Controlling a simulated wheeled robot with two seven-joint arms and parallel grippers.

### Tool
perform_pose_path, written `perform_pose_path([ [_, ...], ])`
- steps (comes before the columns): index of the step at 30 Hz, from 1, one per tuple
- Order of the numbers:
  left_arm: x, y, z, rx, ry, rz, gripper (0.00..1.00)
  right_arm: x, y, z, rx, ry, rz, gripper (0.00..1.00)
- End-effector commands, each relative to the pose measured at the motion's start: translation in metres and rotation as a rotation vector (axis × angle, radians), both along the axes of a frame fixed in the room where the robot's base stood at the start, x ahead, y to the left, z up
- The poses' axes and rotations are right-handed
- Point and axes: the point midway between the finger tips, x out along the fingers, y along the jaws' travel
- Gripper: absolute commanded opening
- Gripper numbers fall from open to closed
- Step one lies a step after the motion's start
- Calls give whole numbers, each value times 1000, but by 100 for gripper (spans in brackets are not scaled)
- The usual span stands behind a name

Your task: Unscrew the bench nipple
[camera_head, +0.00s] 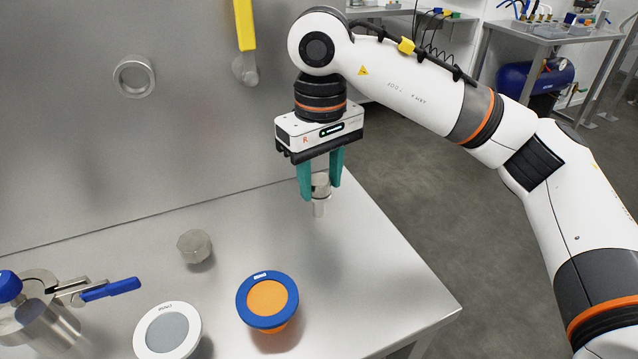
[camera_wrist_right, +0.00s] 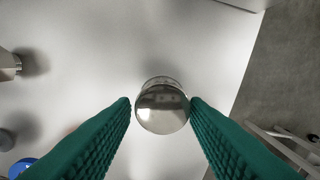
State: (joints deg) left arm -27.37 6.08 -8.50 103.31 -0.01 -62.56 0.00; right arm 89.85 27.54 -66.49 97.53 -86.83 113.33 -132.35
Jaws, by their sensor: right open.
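The bench nipple (camera_head: 319,199) is a short metal cylinder with a wider round top, standing upright near the right edge of the steel bench. In the right wrist view its shiny round top (camera_wrist_right: 162,109) sits between the fingers. My right gripper (camera_head: 322,185) points down over it with teal fingers on either side. The jaws are open; in the right wrist view the right finger lies close against the round top and a small gap shows at the left finger. My left gripper is not in view.
A metal hex cap (camera_head: 194,245), an orange and blue round piece (camera_head: 267,299) and a white-rimmed grey disc (camera_head: 167,332) are on the bench (camera_head: 375,285). A clamp with a blue handle (camera_head: 110,289) is at the left. A steel wall (camera_head: 120,160) rises behind.

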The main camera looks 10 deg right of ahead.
Motion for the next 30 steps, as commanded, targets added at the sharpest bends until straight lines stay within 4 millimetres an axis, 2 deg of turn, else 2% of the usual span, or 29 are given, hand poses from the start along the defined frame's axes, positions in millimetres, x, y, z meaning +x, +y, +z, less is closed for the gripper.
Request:
perform_pose_path([
  [3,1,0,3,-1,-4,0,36,0,1,0,0,-1,-118,41],
  [8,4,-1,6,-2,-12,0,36,0,2,0,0,-1,-200,41],
  [15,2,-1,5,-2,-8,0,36,0,4,0,1,-2,-510,41],
  [23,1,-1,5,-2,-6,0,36,1,5,0,0,-1,-691,41],
  [30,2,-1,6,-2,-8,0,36,2,6,0,-1,-2,-1001,41],
])
